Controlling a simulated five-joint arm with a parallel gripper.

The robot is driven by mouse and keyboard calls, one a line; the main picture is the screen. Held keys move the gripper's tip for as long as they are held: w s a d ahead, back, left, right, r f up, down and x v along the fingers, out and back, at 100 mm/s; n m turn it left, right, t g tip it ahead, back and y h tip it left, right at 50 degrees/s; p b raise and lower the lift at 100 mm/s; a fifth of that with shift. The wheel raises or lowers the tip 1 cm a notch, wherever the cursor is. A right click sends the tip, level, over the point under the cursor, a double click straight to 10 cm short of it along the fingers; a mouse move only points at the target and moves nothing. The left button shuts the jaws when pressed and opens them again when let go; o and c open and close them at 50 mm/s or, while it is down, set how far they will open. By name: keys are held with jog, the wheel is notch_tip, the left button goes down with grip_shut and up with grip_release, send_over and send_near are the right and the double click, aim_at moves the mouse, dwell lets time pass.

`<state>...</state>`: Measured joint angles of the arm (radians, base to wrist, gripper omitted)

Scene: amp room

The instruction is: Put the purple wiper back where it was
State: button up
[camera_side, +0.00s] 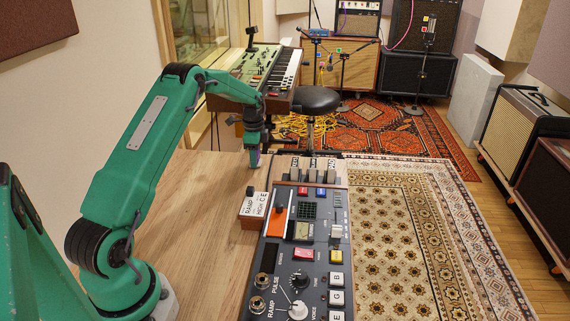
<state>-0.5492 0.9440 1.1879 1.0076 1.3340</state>
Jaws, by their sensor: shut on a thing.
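My gripper (254,157) points down near the far edge of the wooden table (190,215), just beyond the left far corner of the control panel. It is shut on a small purple item, the purple wiper (258,156), which is mostly hidden by the fingers. From this view I cannot tell whether the wiper touches the table.
The dark control panel (268,268) has knobs, switches and an orange slider (278,222). A small box with a lever (253,206) stands at its left side. The table's left middle is clear. A keyboard (270,70) and stool (315,100) stand beyond the table.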

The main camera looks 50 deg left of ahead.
jog(key=shift+f, duration=0.15)
jog(key=o, duration=1)
jog(key=shift+c, duration=0.2)
notch_tip(320, 180, up, 12)
jog(key=shift+r, duration=0.2)
jog(key=shift+d, duration=0.1)
dwell(0.3)
